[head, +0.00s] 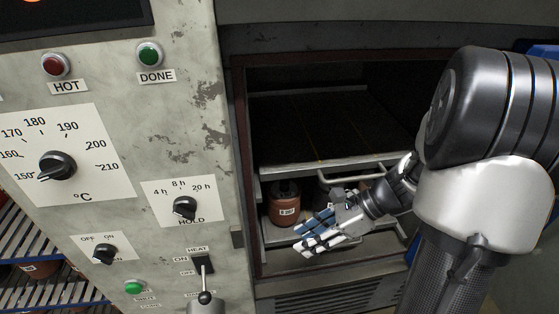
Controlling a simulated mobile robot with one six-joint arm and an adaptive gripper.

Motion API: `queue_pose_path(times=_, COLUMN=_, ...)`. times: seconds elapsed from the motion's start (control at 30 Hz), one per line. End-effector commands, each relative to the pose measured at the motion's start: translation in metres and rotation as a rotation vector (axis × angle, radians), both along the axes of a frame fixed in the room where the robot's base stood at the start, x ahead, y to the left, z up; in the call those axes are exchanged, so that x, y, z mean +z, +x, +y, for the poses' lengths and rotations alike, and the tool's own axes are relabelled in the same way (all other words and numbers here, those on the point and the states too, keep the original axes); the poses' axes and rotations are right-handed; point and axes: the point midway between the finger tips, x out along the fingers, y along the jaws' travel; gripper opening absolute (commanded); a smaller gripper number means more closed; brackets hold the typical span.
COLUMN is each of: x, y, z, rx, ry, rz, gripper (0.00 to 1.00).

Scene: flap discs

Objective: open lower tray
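The lower tray (373,246) is a light metal shelf low in the open oven cavity. A reddish-brown labelled canister (285,207) stands upright on it, with a dark object behind to the right. My gripper (306,237) is in front of the lower tray's front edge, its fingers pointing left.
The upper tray (305,125) lies above, with a pale bar handle (353,178) at its front. The oven's control panel (120,200), with knobs and a lever (204,298), stands to the left. A rack (40,285) is at lower left. The cavity front is open.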

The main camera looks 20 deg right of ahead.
Motion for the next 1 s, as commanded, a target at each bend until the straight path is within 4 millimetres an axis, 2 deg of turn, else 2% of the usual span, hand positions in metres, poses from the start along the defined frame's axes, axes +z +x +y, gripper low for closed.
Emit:
queue_pose_path(times=0.03, x=-0.019, y=0.001, z=-0.02, rx=-0.14, ry=0.099, rz=0.069, gripper=0.31)
queue_pose_path(times=0.13, x=-0.052, y=0.003, z=-0.058, rx=-0.414, ry=0.297, rz=0.185, gripper=0.31)
queue_pose_path(times=0.27, x=-0.1, y=-0.006, z=-0.107, rx=-0.754, ry=0.58, rz=0.322, gripper=0.31)
queue_pose_path(times=0.4, x=-0.157, y=-0.028, z=-0.153, rx=-1.085, ry=0.904, rz=0.44, gripper=0.31)
queue_pose_path(times=0.5, x=-0.193, y=-0.047, z=-0.177, rx=-1.269, ry=1.12, rz=0.496, gripper=0.31)
queue_pose_path(times=0.6, x=-0.222, y=-0.064, z=-0.191, rx=-1.399, ry=1.296, rz=0.532, gripper=0.31)
queue_pose_path(times=0.77, x=-0.247, y=-0.081, z=-0.201, rx=-1.504, ry=1.457, rz=0.556, gripper=0.31)
queue_pose_path(times=0.87, x=-0.253, y=-0.08, z=-0.202, rx=-1.522, ry=1.491, rz=0.563, gripper=0.31)
queue_pose_path(times=1.0, x=-0.258, y=-0.063, z=-0.199, rx=-1.522, ry=1.491, rz=0.567, gripper=0.31)
